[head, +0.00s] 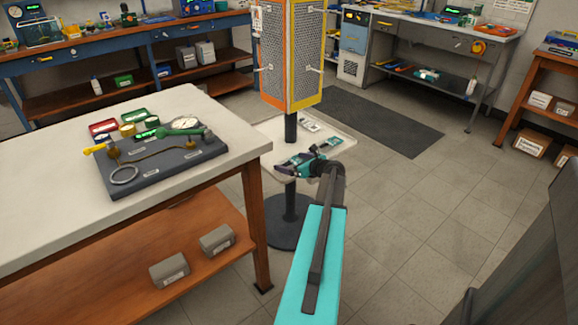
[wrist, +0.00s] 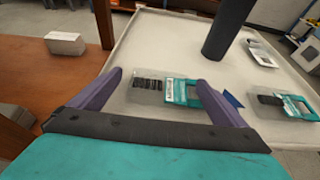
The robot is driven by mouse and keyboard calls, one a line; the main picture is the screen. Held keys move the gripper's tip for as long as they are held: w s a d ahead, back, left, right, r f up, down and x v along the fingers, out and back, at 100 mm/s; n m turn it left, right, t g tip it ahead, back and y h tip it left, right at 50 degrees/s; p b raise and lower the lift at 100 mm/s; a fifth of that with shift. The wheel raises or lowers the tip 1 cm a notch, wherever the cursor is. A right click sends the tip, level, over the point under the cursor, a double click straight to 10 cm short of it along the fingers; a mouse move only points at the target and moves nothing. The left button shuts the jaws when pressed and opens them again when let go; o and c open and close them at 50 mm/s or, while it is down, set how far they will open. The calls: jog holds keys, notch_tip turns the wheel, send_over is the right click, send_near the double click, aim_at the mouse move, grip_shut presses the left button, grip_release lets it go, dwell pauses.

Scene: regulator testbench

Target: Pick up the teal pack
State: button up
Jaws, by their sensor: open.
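A clear pack with a teal card and a row of dark pieces (wrist: 180,92) lies flat on the white shelf (wrist: 135,55) in the wrist view. A second teal pack (wrist: 287,105) lies to its right; a teal pack also shows in the head view (head: 335,143). My gripper (wrist: 161,76) is open and empty, its two purple fingers apart on either side of the first pack in the picture. I cannot tell its height above the pack. In the head view my gripper (head: 306,163) is over the shelf's near part and hides what is under it.
A dark post (wrist: 230,25) rises through the shelf just beyond the first pack. A white-and-grey pack (wrist: 262,53) lies right of the post. The pegboard display (head: 290,55) stands above the shelf. A workbench (head: 60,205) with a regulator board (head: 160,165) is to the left.

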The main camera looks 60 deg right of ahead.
aim_at(292, 164)
jog(key=shift+c, duration=0.4)
jog(key=c, duration=1)
jog(key=shift+c, duration=0.2)
jog(key=shift+r, duration=0.15)
jog(key=shift+r, duration=0.55)
jog(key=shift+s+a+r+p, duration=0.1)
jog(key=shift+a+r+p, duration=0.1)
jog(key=shift+r, duration=0.4)
jog(key=shift+s+a+r+p, duration=0.1)
jog(key=shift+r+p, duration=0.05)
jog(key=shift+r, duration=0.45)
jog(key=s+a+r+p, duration=0.1)
jog(key=s+a+p, duration=0.1)
jog(key=s+a, duration=0.7)
jog(key=shift+a+r, duration=0.15)
jog(key=shift+a, duration=1.55)
